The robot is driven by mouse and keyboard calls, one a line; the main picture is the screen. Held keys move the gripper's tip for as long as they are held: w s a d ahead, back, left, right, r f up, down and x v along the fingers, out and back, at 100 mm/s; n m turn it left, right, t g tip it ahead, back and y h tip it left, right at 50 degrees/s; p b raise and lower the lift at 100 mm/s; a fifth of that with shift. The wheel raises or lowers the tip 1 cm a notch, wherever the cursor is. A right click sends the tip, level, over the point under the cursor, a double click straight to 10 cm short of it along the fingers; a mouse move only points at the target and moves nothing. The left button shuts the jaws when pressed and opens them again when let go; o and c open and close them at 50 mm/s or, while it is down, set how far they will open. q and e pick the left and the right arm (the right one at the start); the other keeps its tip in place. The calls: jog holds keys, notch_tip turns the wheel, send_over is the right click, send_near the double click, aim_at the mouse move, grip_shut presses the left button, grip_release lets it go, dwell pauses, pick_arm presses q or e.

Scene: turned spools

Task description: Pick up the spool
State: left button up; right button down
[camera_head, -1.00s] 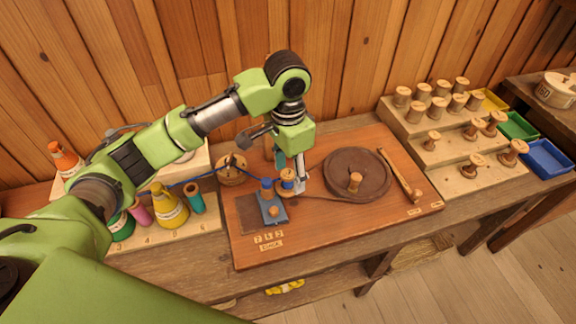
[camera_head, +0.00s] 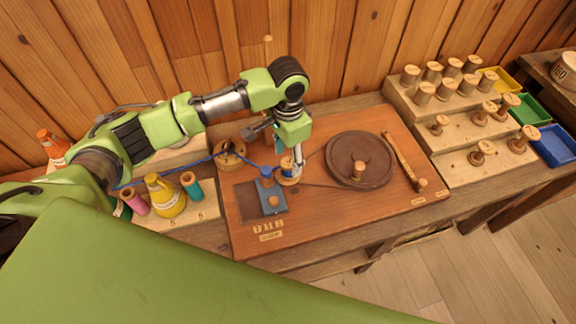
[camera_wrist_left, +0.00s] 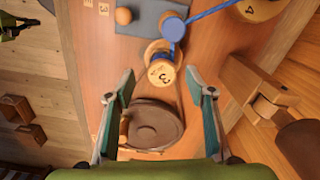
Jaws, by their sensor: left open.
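The spool (camera_head: 287,180) is small and wooden with blue thread on it. It stands upright on the wooden board (camera_head: 245,228), beside a blue block with a wooden knob (camera_head: 272,197). In the left wrist view its round top, marked 3 (camera_wrist_left: 161,73), faces me. My left gripper (camera_head: 296,168) points down at the spool and partly covers it in the head view. In the wrist view the open gripper (camera_wrist_left: 160,80) has one finger on each side of the spool top, with a gap at both sides. My right gripper is not in view.
A dark round wheel (camera_head: 358,158) with a wooden knob lies right of the spool. Blue thread runs left past a wooden disc (camera_head: 230,153). Stepped racks of spools (camera_head: 465,130) and coloured trays (camera_head: 553,145) stand at the right. Coloured cones (camera_head: 165,197) stand at the left.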

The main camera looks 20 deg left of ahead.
aim_at(288, 163)
pick_arm(q)
notch_tip(288, 163, down, 4)
jog(key=shift+w+r+p, duration=0.1)
jog(key=shift+r+p, duration=0.15)
jog(key=shift+p, duration=0.45)
jog(key=shift+f, duration=0.4)
jog(key=shift+a+f, duration=0.1)
jog(key=shift+f, duration=0.1)
jog(key=c, duration=1.1)
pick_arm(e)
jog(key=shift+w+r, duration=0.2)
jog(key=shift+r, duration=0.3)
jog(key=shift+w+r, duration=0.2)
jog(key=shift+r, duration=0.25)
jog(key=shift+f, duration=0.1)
